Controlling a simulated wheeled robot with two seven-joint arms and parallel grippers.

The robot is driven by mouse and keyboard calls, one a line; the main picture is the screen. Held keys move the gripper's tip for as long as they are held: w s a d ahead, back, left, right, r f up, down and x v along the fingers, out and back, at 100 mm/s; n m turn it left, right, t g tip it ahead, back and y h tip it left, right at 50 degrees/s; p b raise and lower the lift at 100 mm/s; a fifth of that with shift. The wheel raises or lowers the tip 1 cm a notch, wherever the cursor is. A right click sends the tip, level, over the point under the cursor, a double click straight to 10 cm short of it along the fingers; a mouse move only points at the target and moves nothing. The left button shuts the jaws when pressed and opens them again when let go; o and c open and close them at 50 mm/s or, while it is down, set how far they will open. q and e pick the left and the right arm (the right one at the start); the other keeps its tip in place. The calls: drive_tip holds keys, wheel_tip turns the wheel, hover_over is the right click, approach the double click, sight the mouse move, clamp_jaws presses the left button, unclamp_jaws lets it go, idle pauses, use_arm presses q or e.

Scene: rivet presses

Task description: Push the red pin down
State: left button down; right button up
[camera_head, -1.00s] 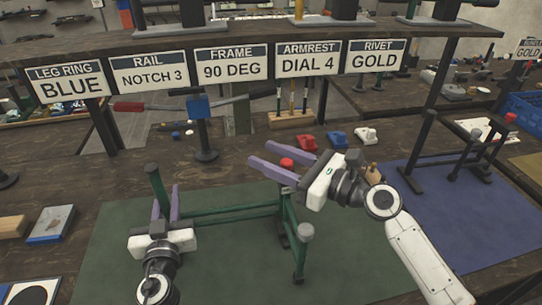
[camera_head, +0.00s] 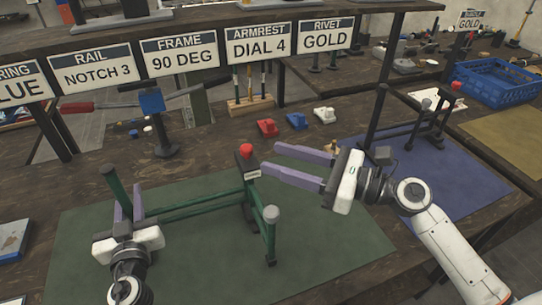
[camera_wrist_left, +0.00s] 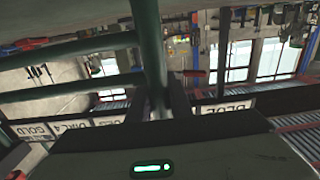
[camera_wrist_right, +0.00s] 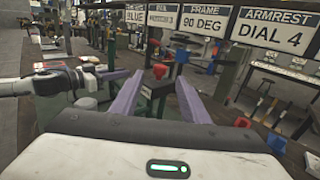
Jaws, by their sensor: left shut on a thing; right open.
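The red pin (camera_head: 246,150) stands on a dark block (camera_head: 245,168) on top of a post of the green frame (camera_head: 190,211). It also shows in the right wrist view (camera_wrist_right: 159,71), beyond and between the fingertips. My right gripper (camera_head: 271,158) is open and empty, just right of the pin, its fingers pointing at it without enclosing it. My left gripper (camera_head: 127,207) is shut on the left green post (camera_head: 116,187), which is tilted. The left wrist view shows that post (camera_wrist_left: 151,50) between the fingers.
The frame stands on a green mat (camera_head: 330,240). Red, blue and white small blocks (camera_head: 297,120) lie behind it. A second frame (camera_head: 420,125) stands on a blue mat (camera_head: 470,180) at right. A blue crate (camera_head: 500,82) is farther back.

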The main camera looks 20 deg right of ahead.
use_arm(q)
drive_tip(key=shift+r, duration=0.1)
drive_tip(key=c, duration=2)
unclamp_jaws()
drive_tip(key=shift+r, duration=0.15)
drive_tip(key=shift+c, duration=0.2)
drive_tip(key=o, duration=0.5)
